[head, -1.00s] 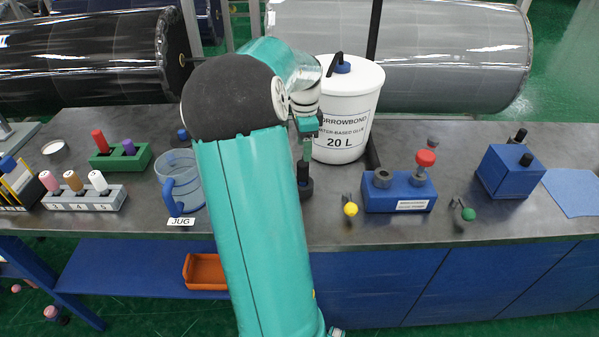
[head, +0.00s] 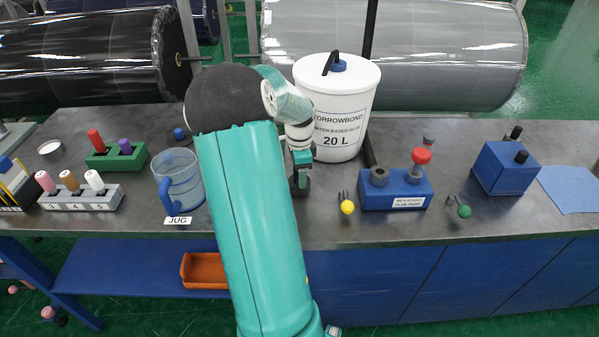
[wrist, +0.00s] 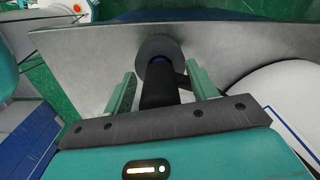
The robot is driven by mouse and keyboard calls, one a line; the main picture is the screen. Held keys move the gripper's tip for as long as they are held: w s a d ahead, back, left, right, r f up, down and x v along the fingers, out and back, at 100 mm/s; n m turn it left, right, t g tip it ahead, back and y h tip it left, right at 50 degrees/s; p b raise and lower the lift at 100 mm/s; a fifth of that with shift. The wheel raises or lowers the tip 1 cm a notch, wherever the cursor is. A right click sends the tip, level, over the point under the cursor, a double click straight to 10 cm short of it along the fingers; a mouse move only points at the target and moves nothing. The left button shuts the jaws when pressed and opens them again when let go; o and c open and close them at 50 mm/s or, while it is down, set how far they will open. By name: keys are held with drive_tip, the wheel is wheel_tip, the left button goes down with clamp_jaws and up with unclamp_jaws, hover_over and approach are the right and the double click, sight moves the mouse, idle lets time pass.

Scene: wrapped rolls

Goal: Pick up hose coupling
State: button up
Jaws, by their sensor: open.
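A dark upright piece with a black cylindrical body and a wider round grey end, likely the hose coupling, stands on the grey bench (head: 330,225) below my gripper (head: 301,165) in the head view. In the wrist view the dark piece (wrist: 158,88) lies between the two green fingers of my gripper (wrist: 160,80). The fingers are open, one on each side, with a visible gap at the left. A short side arm shows at its right. In the head view my gripper hides its upper part.
A white glue bucket (head: 338,115) stands close behind and right. A clear blue-handled jug (head: 183,185) is to the left. Right are a yellow-ended piece (head: 347,207), the blue pump block (head: 392,190) with a red knob, a green-ended piece (head: 463,211) and a blue box (head: 497,172).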

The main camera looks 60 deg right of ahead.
drive_tip(key=c, duration=1)
drive_tip(key=shift+r, duration=0.1)
drive_tip(key=shift+r, duration=0.55)
wheel_tip(320, 180, up, 2)
drive_tip(key=shift+r, duration=0.1)
drive_tip(key=shift+s+a+r, duration=2.4)
drive_tip(key=shift+a, duration=0.15)
drive_tip(key=shift+s+a+r, duration=2.4)
drive_tip(key=shift+a, duration=0.1)
drive_tip(key=shift+s, duration=0.15)
